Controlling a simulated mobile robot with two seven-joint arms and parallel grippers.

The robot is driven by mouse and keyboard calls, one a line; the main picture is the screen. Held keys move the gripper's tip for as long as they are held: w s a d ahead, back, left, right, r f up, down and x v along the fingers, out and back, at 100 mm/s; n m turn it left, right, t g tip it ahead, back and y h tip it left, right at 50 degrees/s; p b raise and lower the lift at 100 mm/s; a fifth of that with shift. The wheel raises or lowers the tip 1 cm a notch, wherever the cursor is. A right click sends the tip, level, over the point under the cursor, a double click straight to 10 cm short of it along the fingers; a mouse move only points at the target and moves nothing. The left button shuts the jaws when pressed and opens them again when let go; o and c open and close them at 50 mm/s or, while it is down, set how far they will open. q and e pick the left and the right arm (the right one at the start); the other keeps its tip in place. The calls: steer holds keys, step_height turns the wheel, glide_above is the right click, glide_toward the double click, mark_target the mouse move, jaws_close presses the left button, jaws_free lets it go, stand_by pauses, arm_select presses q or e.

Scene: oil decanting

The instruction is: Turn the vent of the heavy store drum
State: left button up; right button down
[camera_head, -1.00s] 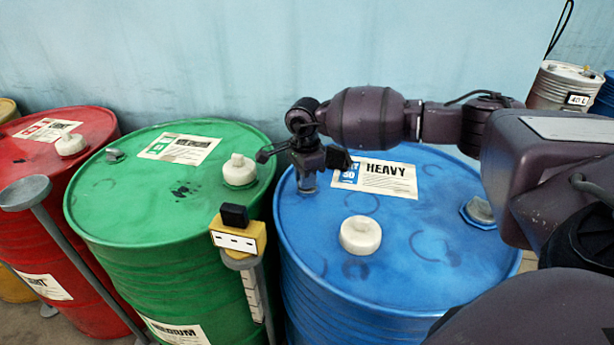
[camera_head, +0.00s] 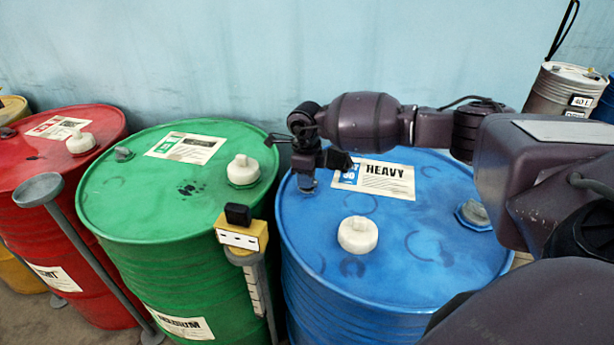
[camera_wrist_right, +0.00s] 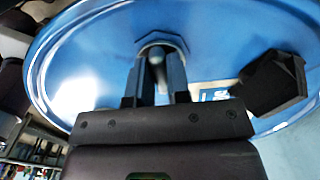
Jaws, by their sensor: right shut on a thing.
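The heavy store drum (camera_head: 300,245) is blue with a white "HEAVY" label on its lid. My right gripper (camera_head: 307,176) points down at the far left part of this lid. It is shut on the small grey vent (camera_head: 308,186), which is mostly hidden by the gripper in the head view. In the right wrist view the two fingers (camera_wrist_right: 158,85) stand on either side of the vent (camera_wrist_right: 157,50), at the blue lid. I cannot tell the vent's turn angle. My left gripper is not in view.
A white cap (camera_head: 357,234) and a grey bung (camera_head: 473,214) sit on the blue lid. A green drum (camera_head: 150,210) and a red drum (camera_head: 30,165) stand to the left. A yellow-headed post (camera_head: 240,238) stands between the green and blue drums.

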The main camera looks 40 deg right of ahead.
stand_by(0.5)
steer(key=c, duration=1.1)
jaws_free()
step_height(320, 180, up, 9)
steer(key=shift+r+p, duration=0.2)
steer(key=shift+p, duration=0.1)
steer(key=shift+r, duration=0.75)
